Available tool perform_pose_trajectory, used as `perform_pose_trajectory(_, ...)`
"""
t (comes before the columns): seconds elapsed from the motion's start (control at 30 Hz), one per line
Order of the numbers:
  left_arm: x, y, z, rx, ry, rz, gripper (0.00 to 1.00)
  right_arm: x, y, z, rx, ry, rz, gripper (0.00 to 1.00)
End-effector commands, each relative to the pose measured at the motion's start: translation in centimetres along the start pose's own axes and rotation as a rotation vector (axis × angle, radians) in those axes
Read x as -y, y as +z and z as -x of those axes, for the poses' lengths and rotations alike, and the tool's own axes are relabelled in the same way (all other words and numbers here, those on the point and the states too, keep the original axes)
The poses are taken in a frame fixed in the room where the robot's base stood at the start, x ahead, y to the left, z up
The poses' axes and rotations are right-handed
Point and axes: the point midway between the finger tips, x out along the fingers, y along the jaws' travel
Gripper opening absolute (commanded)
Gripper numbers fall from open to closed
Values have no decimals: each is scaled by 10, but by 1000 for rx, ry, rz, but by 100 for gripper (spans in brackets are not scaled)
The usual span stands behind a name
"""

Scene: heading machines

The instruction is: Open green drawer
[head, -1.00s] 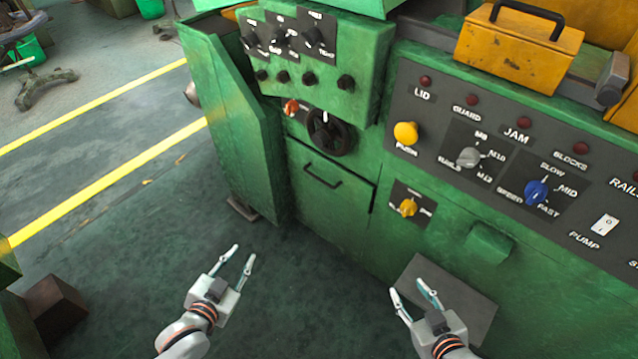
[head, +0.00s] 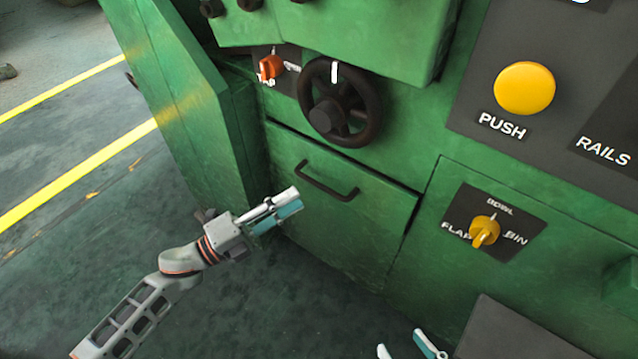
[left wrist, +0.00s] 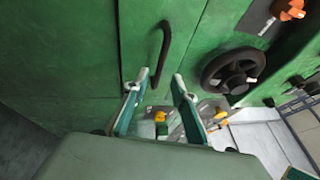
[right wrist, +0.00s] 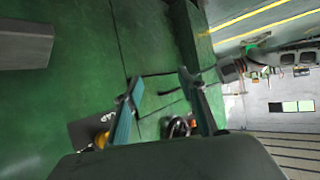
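The green drawer (head: 345,225) is a shut front panel in the green machine, below the black handwheel. Its dark bar handle (head: 327,181) runs along its upper part. In the left wrist view the handle (left wrist: 163,52) stands upright, just beyond and roughly between the fingertips. My left gripper (head: 285,207) is left of and below the handle in the head view, fingers pointing toward the panel. The left wrist view shows it open and empty (left wrist: 160,82). My right gripper (head: 408,346) shows only its fingertips at the bottom edge; it is open and empty (right wrist: 160,84).
The black handwheel (head: 340,102) and orange knob (head: 271,67) sit just above the drawer. A yellow knob (head: 485,231) and yellow push button (head: 524,88) are to the right. A green side panel (head: 185,100) juts out at left. A grey plate (head: 510,335) is at lower right.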

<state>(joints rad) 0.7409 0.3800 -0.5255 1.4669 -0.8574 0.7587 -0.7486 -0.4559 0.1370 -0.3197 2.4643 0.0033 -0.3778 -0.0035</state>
Motion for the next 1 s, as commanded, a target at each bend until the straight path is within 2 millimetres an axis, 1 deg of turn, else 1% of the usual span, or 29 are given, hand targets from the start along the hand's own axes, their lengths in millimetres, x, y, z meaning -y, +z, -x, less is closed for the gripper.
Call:
perform_pose_trajectory(0.03, -4, 0, -1, -9, 2, -7, 26, 0, 2, 0, 2, -1, -3, 40)
perform_pose_trajectory(0.17, -1, 1, -14, -15, -2, -17, 26, 0, -1, 0, -4, -1, -5, 40)
perform_pose_trajectory(0.4, -1, 0, -50, -13, -2, -14, 26, 2, -2, -1, -9, -3, -14, 40)
perform_pose_trajectory(0.5, -2, 0, -64, -13, -1, -14, 26, 3, -3, -2, -11, -4, -18, 40)
perform_pose_trajectory(0.6, -2, 0, -73, -13, 0, -14, 26, 3, -4, -2, -13, -5, -21, 40)
perform_pose_trajectory(0.73, -2, 0, -78, -13, 0, -13, 26, 3, -5, -2, -16, -6, -22, 40)
perform_pose_trajectory(0.97, -1, 0, -79, -12, 0, -13, 26, 4, -5, -2, -16, -6, -23, 40)
perform_pose_trajectory(1.0, -1, 0, -79, -12, 0, -13, 21, 4, -5, -2, -16, -6, -23, 40)
